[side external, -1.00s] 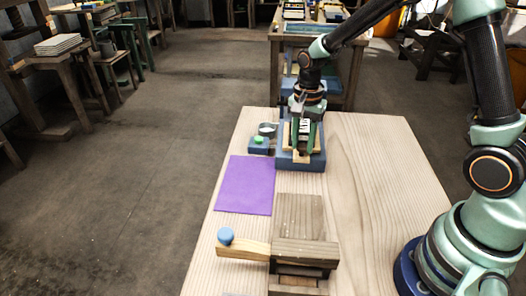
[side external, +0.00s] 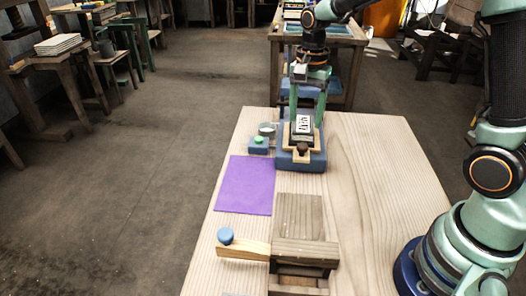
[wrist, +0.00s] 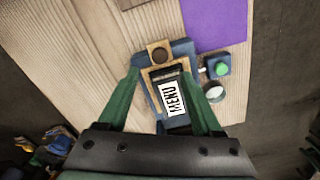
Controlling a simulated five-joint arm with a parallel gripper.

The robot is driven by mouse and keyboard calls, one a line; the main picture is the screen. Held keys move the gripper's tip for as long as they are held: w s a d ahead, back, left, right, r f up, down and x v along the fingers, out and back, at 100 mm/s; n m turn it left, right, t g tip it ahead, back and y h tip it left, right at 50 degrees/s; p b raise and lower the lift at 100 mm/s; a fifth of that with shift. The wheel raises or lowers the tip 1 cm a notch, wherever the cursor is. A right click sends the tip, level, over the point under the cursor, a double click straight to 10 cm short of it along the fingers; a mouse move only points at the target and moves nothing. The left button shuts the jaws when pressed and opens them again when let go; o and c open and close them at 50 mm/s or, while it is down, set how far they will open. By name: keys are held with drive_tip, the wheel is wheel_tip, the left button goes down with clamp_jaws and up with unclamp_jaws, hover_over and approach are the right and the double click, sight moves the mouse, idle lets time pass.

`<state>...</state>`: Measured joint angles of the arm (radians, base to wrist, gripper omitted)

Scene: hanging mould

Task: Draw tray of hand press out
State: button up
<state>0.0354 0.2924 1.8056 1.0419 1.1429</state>
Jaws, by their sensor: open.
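My gripper (side external: 307,120) is open and empty, with its green fingers pointing down on either side of a dark block with a white MENU card (side external: 303,126). The block lies on a light wooden plate (side external: 302,156) with a dark round knob, over a blue base (side external: 287,163). In the wrist view, my gripper (wrist: 160,76) has the block with its MENU card (wrist: 172,99) between its fingers, with no clear contact. A wooden device (side external: 305,254), apparently the hand press, stands at the front with a lever ending in a blue ball (side external: 225,236). A grey-brown board (side external: 298,215) extends behind it; which part is its tray is unclear.
A purple sheet (side external: 245,185) lies flat left of the board. The table's right side (side external: 375,180) is clear.

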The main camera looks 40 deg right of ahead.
wheel_tip(320, 180, up, 4)
drive_tip(key=shift+r, duration=0.1)
idle(0.4)
drive_tip(key=s+r+n+t, duration=0.2)
drive_tip(key=s+n, duration=0.4)
drive_tip(key=s+a+r+n+t, duration=0.1)
drive_tip(key=s+r+n+t, duration=0.2)
drive_tip(key=s+n, duration=0.3)
drive_tip(key=shift+s+a+n+t, duration=0.25)
drive_tip(key=shift+s+n+t, duration=0.05)
drive_tip(key=shift+n, duration=0.5)
